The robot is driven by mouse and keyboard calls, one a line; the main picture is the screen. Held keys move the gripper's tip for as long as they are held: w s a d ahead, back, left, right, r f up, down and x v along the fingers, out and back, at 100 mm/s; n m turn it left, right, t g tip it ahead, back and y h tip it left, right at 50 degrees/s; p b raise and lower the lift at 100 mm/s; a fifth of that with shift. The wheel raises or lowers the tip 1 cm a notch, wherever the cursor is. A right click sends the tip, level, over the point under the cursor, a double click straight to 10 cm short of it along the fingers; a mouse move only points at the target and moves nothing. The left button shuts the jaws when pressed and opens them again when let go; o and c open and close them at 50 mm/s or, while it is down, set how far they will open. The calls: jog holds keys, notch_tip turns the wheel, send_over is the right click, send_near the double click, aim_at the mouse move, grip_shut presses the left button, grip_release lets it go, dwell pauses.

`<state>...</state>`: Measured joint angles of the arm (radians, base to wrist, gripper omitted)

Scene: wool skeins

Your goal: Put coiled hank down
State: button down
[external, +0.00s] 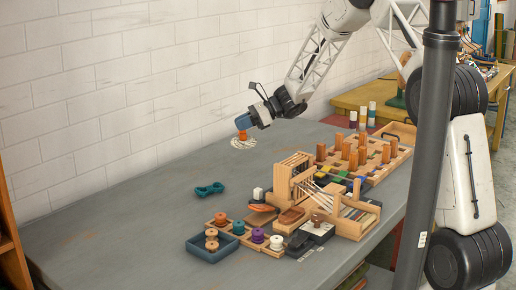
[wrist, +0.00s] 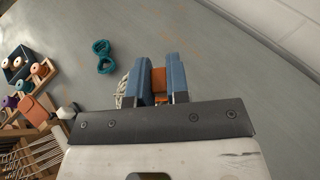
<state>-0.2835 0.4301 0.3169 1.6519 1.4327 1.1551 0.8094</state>
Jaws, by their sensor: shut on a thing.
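A cream coiled hank (external: 243,145) with an orange part (external: 242,135) on top hangs below my gripper (external: 243,124) near the back of the grey table in the external view. In the wrist view, the blue fingers of my gripper (wrist: 160,82) are shut on the orange part (wrist: 159,80). Cream strands (wrist: 121,92) show beside the left finger; the rest of the hank is hidden. I cannot tell whether the hank touches the table. A teal twisted hank (external: 209,188) lies on the table (external: 130,205), apart from my gripper.
A small wooden loom (external: 295,180) and a peg rack (external: 365,158) stand to the right. A blue tray (external: 212,248) and a row of spools (external: 257,236) are at the front. The table's left and back areas are clear. A white brick wall (external: 120,90) runs behind.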

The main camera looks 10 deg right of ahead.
jog(key=s+a+n+g+h, duration=0.4)
jog(key=s+a+n+g, duration=0.4)
jog(key=s+a, duration=2.3)
jog(key=shift+s+r, duration=0.15)
jog(key=shift+s, duration=0.35)
notch_tip(320, 180, down, 6)
jog(key=shift+f, duration=0.3)
jog(key=shift+f, duration=1.75)
jog(key=shift+f, duration=0.1)
jog(key=c, duration=1.1)
grip_release()
